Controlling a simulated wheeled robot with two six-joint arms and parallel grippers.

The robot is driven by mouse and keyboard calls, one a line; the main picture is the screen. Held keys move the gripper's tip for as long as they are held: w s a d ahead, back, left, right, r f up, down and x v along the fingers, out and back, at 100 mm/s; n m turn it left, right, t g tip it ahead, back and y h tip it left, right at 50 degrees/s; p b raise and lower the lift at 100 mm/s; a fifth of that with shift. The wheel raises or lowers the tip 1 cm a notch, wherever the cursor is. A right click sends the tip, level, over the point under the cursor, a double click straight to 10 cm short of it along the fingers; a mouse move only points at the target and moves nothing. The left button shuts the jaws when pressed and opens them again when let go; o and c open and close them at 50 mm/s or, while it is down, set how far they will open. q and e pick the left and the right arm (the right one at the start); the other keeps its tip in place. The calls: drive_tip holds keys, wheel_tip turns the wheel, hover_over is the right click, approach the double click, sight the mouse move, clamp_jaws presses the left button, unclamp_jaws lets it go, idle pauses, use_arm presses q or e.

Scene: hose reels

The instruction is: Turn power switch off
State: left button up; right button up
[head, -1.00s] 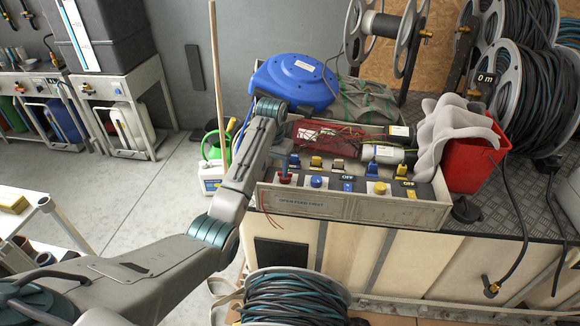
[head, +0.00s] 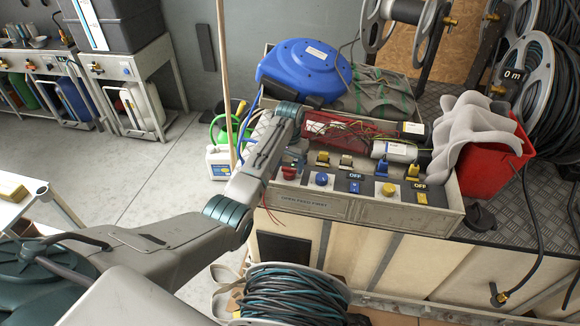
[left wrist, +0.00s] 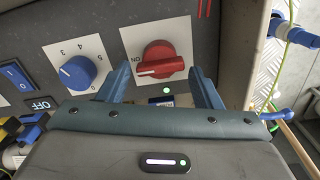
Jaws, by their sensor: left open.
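The red rotary switch (left wrist: 160,60) sits on a white plate marked ON in the left wrist view, where the lettering is upside down. A pale mark on the knob's left side lies near the ON lettering. The red knob also shows on the control box in the head view (head: 289,172). My left gripper (left wrist: 163,78) is open, its two blue fingers reaching to either side of the red knob with nothing between them held. In the head view my left wrist hides most of that gripper. My right gripper is not in view.
A blue dial (left wrist: 78,72) is beside the red switch. Blue and yellow knobs and OFF labels line the control box (head: 340,207). A blue reel (head: 300,68) stands behind, a red bin (head: 490,160) at right. A wooden pole (head: 226,80) rises left of my arm.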

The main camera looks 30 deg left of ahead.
use_arm(q)
drive_tip(key=shift+f, duration=1.1)
drive_tip(key=c, duration=0.7)
drive_tip(key=shift+r+n+p, duration=0.15)
drive_tip(key=shift+n+p, duration=0.45)
drive_tip(key=shift+p, duration=0.2)
drive_tip(key=shift+n+p, duration=1.1)
drive_tip(key=n+p, duration=0.2)
drive_tip(key=n, duration=0.1)
drive_tip(key=shift+a+n, duration=0.1)
drive_tip(key=shift+n, duration=0.3)
drive_tip(key=n+p, duration=0.3)
drive_tip(key=n, duration=0.2)
drive_tip(key=shift+a, duration=0.1)
drive_tip(key=n+p, duration=0.1)
drive_tip(key=n, duration=0.3)
drive_tip(key=shift+s+n, duration=0.1)
drive_tip(key=shift+n, duration=0.6)
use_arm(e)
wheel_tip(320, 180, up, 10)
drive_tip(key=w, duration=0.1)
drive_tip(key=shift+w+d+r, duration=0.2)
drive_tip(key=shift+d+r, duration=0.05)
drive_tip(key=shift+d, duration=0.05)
use_arm(q)
drive_tip(key=shift+n+p, duration=0.3)
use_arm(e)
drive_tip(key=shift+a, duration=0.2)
